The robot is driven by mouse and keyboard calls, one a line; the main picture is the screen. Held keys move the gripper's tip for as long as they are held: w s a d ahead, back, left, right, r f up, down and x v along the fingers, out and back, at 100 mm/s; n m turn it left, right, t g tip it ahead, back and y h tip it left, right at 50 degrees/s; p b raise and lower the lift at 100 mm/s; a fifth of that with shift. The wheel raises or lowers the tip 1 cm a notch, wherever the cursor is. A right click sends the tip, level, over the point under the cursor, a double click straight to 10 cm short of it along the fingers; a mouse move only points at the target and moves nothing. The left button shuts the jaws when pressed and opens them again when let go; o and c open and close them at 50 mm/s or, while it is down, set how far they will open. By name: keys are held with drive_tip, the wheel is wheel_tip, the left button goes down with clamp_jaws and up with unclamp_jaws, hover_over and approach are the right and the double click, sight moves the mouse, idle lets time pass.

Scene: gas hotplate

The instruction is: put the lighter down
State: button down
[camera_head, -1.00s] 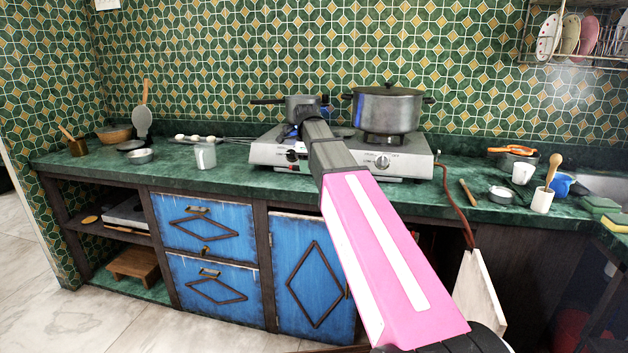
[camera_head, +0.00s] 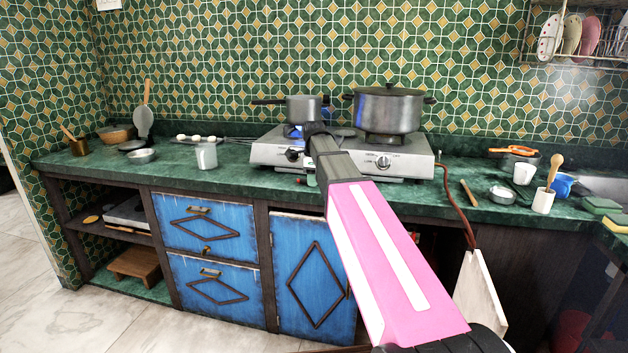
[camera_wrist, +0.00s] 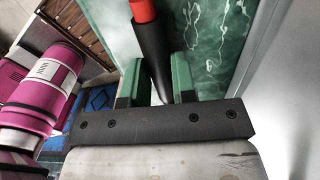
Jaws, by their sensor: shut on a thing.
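The lighter (camera_wrist: 151,45) shows in the wrist view as a dark rod with a red end (camera_wrist: 142,10). My gripper (camera_wrist: 157,80) has its two green fingers shut on it. Green countertop shows beyond the fingers. In the head view my pink arm reaches toward the front of the gas hotplate (camera_head: 262,152), and my gripper is mostly hidden behind it. A small bit of red and green shows beside my wrist, near the counter's front edge. I cannot make out the whole lighter there.
The counter (camera_head: 240,178) is bare between mug and hotplate. A brown hose (camera_head: 459,205) hangs at right.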

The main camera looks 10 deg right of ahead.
drive_tip(key=c, duration=0.9)
unclamp_jaws()
drive_tip(key=shift+f, duration=0.1)
wheel_tip(320, 180, up, 12)
drive_tip(key=shift+r, duration=0.15)
drive_tip(key=shift+s, duration=0.1)
